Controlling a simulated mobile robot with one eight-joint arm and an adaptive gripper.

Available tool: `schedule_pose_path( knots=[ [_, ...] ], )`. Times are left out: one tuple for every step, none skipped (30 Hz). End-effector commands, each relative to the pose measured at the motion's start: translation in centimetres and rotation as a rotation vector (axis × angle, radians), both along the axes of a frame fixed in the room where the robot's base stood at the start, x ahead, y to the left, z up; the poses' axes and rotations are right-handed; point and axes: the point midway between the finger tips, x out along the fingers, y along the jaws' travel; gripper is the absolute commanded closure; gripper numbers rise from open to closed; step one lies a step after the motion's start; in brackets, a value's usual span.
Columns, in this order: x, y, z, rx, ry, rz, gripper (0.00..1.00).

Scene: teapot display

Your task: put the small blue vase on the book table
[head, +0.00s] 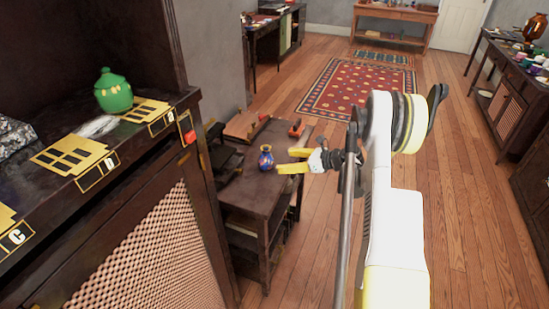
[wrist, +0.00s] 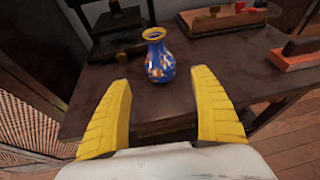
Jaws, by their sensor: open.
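The small blue vase (head: 266,158) has a gold rim and coloured patches. My gripper (head: 296,160) has yellow fingers and is at the table's right side, beside the vase. In the wrist view my gripper (wrist: 160,115) is open, with nothing between the fingers. I cannot tell which table is the book table.
A dark cabinet (head: 150,240) at left bears a green teapot (head: 113,92). Wooden floor (head: 462,220) is open at right.

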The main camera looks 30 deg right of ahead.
Motion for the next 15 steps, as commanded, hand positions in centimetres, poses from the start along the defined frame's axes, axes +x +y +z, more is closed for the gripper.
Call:
schedule_pose_path(
  knots=[
    [-0.7, -0.5, 0.5, 0.0, 0.0, -0.001, 0.26],
    [-1.0, -0.7, 0.7, 0.0, 0.0, -0.001, 0.26],
    [-1.3, -0.9, 0.8, 0.0, 0.0, -0.001, 0.26],
    [-1.6, -1.0, 0.9, 0.0, 0.0, -0.001, 0.26],
    [-1.7, -1.1, 1.0, 0.0, 0.0, 0.0, 0.26],
    [-1.9, -1.0, 1.2, -0.006, 0.0, 0.004, 0.26],
    [-1.9, -0.9, 1.4, -0.015, -0.001, 0.01, 0.26],
    [-1.9, -0.7, 1.8, -0.029, -0.002, 0.016, 0.26],
    [-1.8, -0.1, 2.6, -0.059, -0.004, 0.031, 0.26],
    [-1.7, 0.5, 3.2, -0.09, -0.005, 0.047, 0.26],
    [-1.6, 1.3, 4.1, -0.129, -0.009, 0.068, 0.26],
    [-1.6, 2.5, 5.4, -0.19, -0.015, 0.1, 0.26],
    [-1.6, 3.6, 6.4, -0.245, -0.02, 0.131, 0.26],
    [-1.7, 4.7, 7.6, -0.303, -0.027, 0.163, 0.26],
    [-2.0, 6.3, 9.1, -0.386, -0.036, 0.212, 0.26]
  ],
)
